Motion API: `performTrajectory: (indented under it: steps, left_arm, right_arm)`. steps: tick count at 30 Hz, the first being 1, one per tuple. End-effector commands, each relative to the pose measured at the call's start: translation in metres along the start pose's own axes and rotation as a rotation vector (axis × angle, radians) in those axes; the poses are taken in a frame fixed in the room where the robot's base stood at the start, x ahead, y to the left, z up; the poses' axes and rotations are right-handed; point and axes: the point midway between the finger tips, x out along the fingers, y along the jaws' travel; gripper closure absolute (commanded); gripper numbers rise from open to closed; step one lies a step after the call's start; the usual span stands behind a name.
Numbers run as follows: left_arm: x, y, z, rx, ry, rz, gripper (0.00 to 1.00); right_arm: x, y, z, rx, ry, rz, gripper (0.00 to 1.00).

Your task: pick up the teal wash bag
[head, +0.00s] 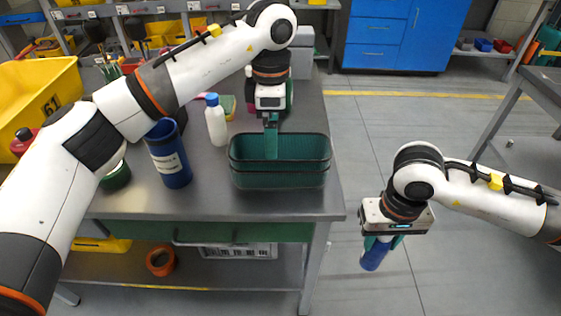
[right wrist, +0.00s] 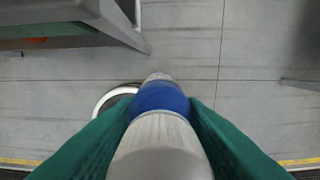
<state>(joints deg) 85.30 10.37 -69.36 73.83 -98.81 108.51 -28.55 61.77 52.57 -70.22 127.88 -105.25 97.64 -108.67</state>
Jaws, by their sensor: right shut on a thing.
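A dark teal open-topped container (head: 308,176) stands on the grey workbench near its right end. I cannot tell whether it, or something hidden inside it, is the wash bag; no other teal bag shows. My left gripper (head: 271,150) points down into this container, its fingers seen edge-on and their tips partly hidden. My right gripper (head: 378,243) is off to the right of the bench, above the floor, shut on a blue and grey cylinder (head: 373,258). In the right wrist view the cylinder (right wrist: 160,98) lies between the two green fingers.
On the workbench (head: 210,205) left of the container stand a white bottle with a blue cap (head: 215,120) and a blue canister (head: 170,160). A yellow bin (head: 50,95) is at the far left.

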Motion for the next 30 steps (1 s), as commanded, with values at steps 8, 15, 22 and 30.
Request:
performTrajectory:
  steps: [8, 15, 22, 30]
  left_arm:
    - [0.027, 0.000, 0.000, -0.001, 0.002, 0.001, 0.00]
    - [0.060, 0.002, -0.001, -0.001, 0.002, 0.003, 0.00]
    - [0.076, 0.001, -0.001, 0.000, 0.003, 0.000, 0.00]
    - [0.076, 0.001, -0.001, -0.001, 0.002, -0.001, 0.18]
  right_arm:
    - [-0.004, 0.000, 0.000, 0.000, -0.001, 0.000, 0.89]
    - [-0.012, 0.000, 0.000, 0.000, -0.001, 0.000, 0.89]
    - [-0.013, 0.000, 0.000, 0.000, -0.001, 0.000, 0.89]
    - [-0.012, 0.000, 0.000, 0.000, -0.001, 0.000, 0.89]
